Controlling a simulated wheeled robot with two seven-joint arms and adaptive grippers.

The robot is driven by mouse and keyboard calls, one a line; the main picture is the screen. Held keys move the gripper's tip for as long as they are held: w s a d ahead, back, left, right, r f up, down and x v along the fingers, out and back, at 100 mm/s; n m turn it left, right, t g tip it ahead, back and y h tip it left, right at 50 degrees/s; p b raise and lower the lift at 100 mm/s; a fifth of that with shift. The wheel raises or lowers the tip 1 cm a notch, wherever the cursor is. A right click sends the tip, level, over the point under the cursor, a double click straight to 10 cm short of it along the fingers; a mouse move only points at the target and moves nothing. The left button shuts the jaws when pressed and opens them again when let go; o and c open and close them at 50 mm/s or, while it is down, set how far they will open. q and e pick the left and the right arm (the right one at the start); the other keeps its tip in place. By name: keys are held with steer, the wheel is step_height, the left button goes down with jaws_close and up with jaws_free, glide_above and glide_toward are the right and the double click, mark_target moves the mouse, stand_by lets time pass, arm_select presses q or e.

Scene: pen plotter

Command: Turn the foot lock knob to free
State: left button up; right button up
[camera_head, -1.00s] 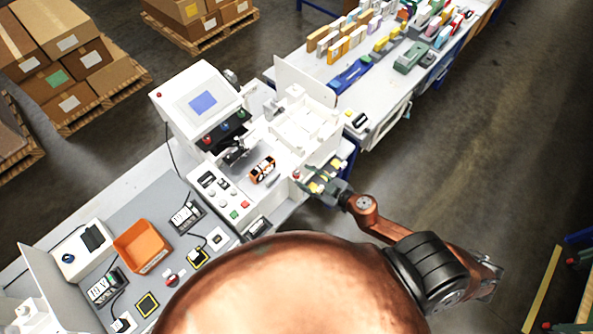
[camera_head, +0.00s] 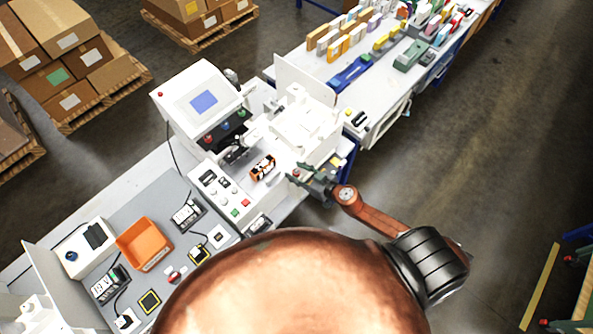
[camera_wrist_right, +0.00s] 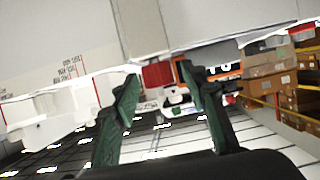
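A small red knob (camera_wrist_right: 157,75) shows in the right wrist view, against the pale machine body. I take it to be the foot lock knob, but no label or pointer on it can be read. My right gripper (camera_wrist_right: 160,82) has its two dark green fingers spread, one on each side of the knob. A narrow gap seems to show on both sides; contact cannot be told. In the head view my right gripper (camera_head: 301,177) is at the front right corner of the white plotter (camera_head: 302,122). My left gripper is not in view.
The control panel (camera_head: 222,194) with its buttons and an orange-black part (camera_head: 263,167) lie left of my right gripper. An orange bin (camera_head: 144,243) is further left on the bench. A second table (camera_head: 378,112) stands behind right.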

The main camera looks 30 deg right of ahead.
steer(key=shift+w, duration=0.1)
steer(key=shift+c, duration=0.7)
jaws_close()
